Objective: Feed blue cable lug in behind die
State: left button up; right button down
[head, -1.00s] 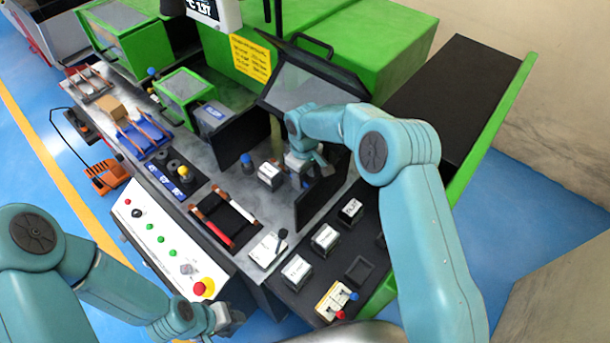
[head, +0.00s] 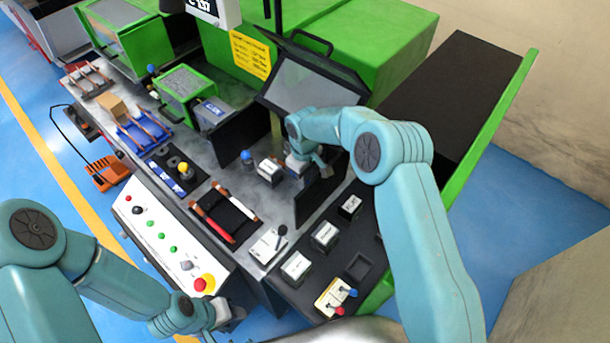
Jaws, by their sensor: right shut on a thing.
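My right gripper (head: 299,166) is low inside the bender's work area, between two dark upright panels. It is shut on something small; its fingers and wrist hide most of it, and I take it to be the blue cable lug. A pale block with a white label (head: 269,170), possibly the die, stands just left of the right gripper. A blue-topped knob (head: 247,158) stands behind and left of that block. I cannot tell whether the held thing touches the block. My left gripper (head: 226,316) hangs low beside the front panel, away from the work area; its fingers are unclear.
A dark upright panel (head: 318,198) stands close to the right gripper, another (head: 240,135) to the left. A raised clear guard (head: 312,88) is behind. A black tray with red and white-ended bars (head: 225,213), labelled blocks (head: 324,235) and a control panel (head: 165,236) lie in front.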

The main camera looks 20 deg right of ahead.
jog(key=shift+w+a+b, duration=0.3)
jog(key=shift+w+b, duration=0.2)
jog(key=shift+w, duration=0.05)
jog(key=c, duration=1.1)
grip_release()
jog(key=shift+o, duration=0.2)
jog(key=shift+r, duration=0.15)
notch_tip(320, 180, up, 16)
jog(key=b, duration=0.2)
